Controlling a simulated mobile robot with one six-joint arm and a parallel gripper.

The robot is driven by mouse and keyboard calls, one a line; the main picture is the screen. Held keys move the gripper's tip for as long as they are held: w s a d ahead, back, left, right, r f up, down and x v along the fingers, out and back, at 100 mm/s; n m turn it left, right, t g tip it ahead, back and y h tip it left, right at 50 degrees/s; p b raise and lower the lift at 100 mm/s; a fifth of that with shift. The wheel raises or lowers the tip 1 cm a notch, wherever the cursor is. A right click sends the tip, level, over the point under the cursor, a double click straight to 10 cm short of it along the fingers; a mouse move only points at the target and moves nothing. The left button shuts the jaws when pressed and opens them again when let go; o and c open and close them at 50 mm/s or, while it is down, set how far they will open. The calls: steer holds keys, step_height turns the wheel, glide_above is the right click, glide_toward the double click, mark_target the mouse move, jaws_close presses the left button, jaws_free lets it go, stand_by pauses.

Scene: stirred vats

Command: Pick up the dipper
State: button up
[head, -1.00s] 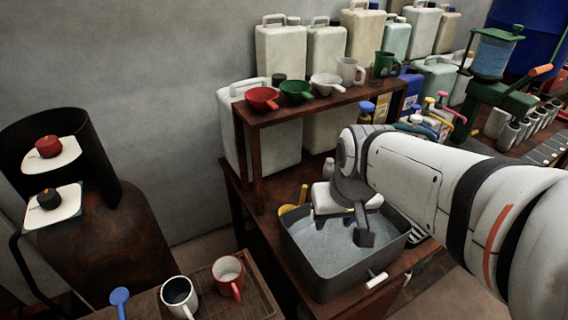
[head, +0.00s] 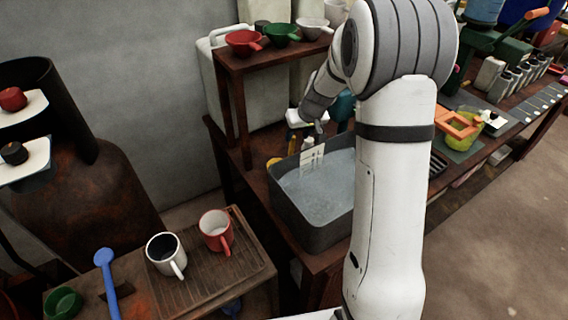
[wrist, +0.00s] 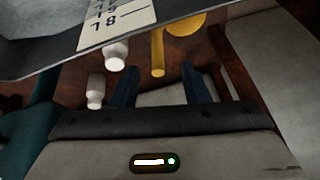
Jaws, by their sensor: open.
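A yellow dipper (wrist: 158,52) with a straight handle and round bowl shows in the wrist view, beside the grey vat (wrist: 40,57); its bowl is cut by the top edge. In the head view only bits of the yellow dipper (head: 292,146) show behind the vat (head: 305,232). My gripper (wrist: 162,72) is open, its two dark blue fingers apart, with the handle's near end in line with the gap between them. The handle is not gripped. In the head view my gripper (head: 318,128) is small and partly hidden, near the vat's far side.
Two small white bottles (wrist: 96,91) stand left of the handle. A numbered white card (head: 311,160) is at the vat's far wall. A shelf with funnels (head: 243,41) stands behind. A blue long-handled scoop (head: 106,272) and two mugs (head: 165,254) are on the left table.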

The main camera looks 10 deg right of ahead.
mark_target(294, 140)
steer(key=x, duration=0.5)
steer(key=p+x, duration=0.1)
steer(key=x, duration=0.2)
steer(key=shift+w+d+r, duration=0.1)
steer(key=shift+w+d, duration=0.05)
steer(key=shift+w, duration=0.2)
steer(key=shift+c, duration=0.5)
jaws_close()
